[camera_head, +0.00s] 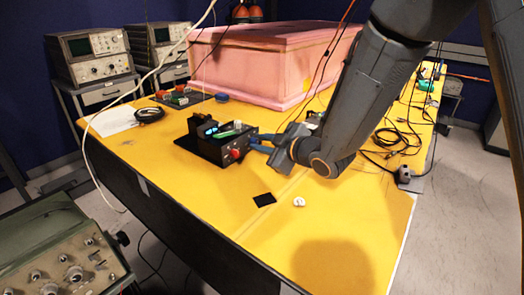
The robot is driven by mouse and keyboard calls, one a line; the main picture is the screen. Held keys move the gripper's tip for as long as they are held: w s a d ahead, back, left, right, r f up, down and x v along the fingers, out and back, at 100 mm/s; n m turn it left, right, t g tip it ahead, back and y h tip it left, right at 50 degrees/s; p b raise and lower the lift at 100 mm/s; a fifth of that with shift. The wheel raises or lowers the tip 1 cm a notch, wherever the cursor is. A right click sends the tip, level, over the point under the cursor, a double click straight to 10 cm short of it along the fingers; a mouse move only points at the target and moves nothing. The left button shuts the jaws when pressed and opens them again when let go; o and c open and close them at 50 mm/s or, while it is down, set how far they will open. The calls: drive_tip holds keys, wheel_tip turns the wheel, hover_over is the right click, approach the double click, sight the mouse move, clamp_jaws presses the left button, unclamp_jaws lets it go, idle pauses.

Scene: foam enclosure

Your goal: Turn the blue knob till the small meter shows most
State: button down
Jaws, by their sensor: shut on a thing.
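A small black instrument box (212,148) stands on the yellow table. Its front has a red knob (235,154), and a green piece (226,133) lies along its top. A small bluish-lit face (211,130), possibly the meter, shows at its top; its reading is too small to tell. I cannot tell the knob's angle.
A large pink foam box (265,65) fills the back of the table (330,215). A black square (264,199) and a small white object (299,202) lie in front. Cables (395,140) lie at right. The front of the table is mostly clear.

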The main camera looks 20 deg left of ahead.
drive_tip(key=shift+s+f+n+t+b, duration=0.2)
drive_tip(key=shift+n+t+b, duration=0.7)
drive_tip(key=shift+b, duration=1.05)
drive_tip(key=shift+n, duration=0.3)
drive_tip(key=c, duration=1.6)
unclamp_jaws()
drive_tip(key=b+v, duration=0.1)
drive_tip(key=v, duration=0.6)
drive_tip(key=shift+s+d+r, duration=0.2)
drive_tip(key=shift+d+r, duration=0.05)
